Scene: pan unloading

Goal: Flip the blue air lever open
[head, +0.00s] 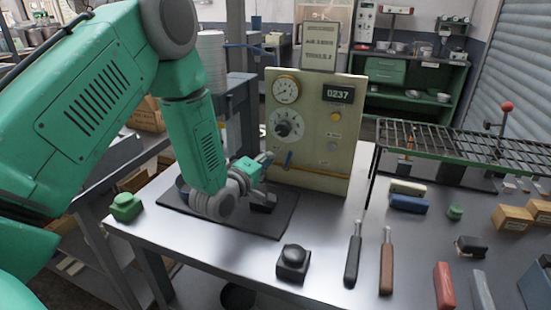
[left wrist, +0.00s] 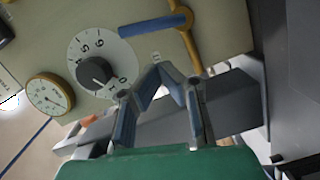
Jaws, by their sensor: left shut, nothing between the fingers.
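The blue air lever (head: 288,159) stands roughly upright on the front of the cream control panel (head: 312,118), low and left, at the end of a thin brass pipe (head: 318,171). In the left wrist view the lever (left wrist: 153,26) lies across the brass pipe (left wrist: 191,40), at about a right angle. My left gripper (head: 268,158) is just left of the lever in the head view, apart from it as far as I can tell. In the left wrist view its fingertips (left wrist: 159,70) meet below the lever, with nothing between them. My right gripper is out of view.
The panel has a gauge (head: 286,89), a black knob (head: 284,128) and a display (head: 338,93). A dark mat (head: 270,222) lies under my left gripper. A black button box (head: 293,262), a green button box (head: 125,206) and two handled tools (head: 353,255) are on the table.

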